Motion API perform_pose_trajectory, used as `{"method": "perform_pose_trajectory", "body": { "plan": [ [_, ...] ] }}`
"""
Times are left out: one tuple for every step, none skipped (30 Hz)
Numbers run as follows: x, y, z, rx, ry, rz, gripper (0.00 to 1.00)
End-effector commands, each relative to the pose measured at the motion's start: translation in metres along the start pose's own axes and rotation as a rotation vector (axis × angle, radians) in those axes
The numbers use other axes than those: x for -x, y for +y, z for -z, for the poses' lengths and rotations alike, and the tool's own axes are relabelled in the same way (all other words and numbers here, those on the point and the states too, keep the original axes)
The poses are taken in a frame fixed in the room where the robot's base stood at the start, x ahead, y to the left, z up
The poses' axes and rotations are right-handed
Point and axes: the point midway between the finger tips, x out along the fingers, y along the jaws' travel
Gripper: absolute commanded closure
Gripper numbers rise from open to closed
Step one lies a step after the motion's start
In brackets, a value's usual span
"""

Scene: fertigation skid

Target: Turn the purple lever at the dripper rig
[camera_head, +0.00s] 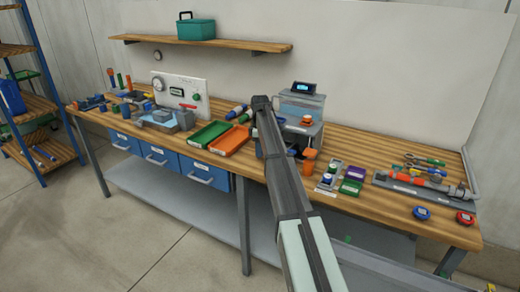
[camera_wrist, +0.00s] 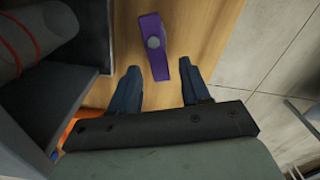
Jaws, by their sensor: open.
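The purple lever (camera_wrist: 150,30) shows in the wrist view as a long flat bar with a grey round hub. It lies lengthwise between and beyond my two fingertips, above the wooden bench top. My gripper (camera_wrist: 160,72) is open, one blue-grey finger on each side of the lever's near end. A gap shows on both sides, and I see no contact. The height between fingers and lever is hard to tell. In the head view my arm hides the gripper's fingers, and I cannot make out the lever there.
A grey housing (camera_wrist: 90,25) stands close on the left in the wrist view. The bench (camera_wrist: 215,20) ends at the right, with floor beyond. In the head view, a machine with a clear tank (camera_head: 300,104) stands beside my arm, and an orange tray (camera_head: 231,140) lies left.

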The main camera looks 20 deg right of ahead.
Motion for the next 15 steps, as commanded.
{"method": "perform_pose_trajectory", "body": {
  "plan": [
    [-0.0014, -0.0002, 0.0, 0.0, 0.0, 0.0, 0.53],
    [-0.0017, -0.0001, 0.0, 0.0, 0.0, 0.0, 0.53],
    [-0.002, -0.0001, 0.0, 0.0, 0.0, 0.0, 0.53],
    [-0.0021, -0.0001, 0.0, 0.0, 0.0, 0.0, 0.53],
    [-0.0021, 0.0, 0.0, 0.0, 0.0, 0.0, 0.53],
    [-0.002, 0.0, 0.0, 0.0, 0.0, 0.0, 0.53],
    [-0.0019, 0.0, 0.0, 0.0, 0.0, 0.0, 0.53],
    [-0.0019, -0.0001, 0.0, 0.0, 0.0, 0.0, 0.53],
    [-0.0019, -0.0001, 0.0, 0.0, 0.0, 0.0, 0.53],
    [-0.0018, -0.0001, 0.0, 0.0, 0.0, 0.0, 0.55],
    [-0.0018, -0.0001, 0.0, 0.0, 0.0, 0.0, 0.58],
    [-0.0018, -0.0001, 0.0, 0.0, 0.0, 0.0, 0.62],
    [-0.0017, -0.0001, 0.0, 0.0, 0.0, 0.0, 0.65],
    [-0.0017, 0.0, 0.0, 0.0, 0.0, 0.0, 0.68],
    [-0.0017, 0.0, 0.0, 0.0, 0.0, 0.0, 0.71]
  ]
}}
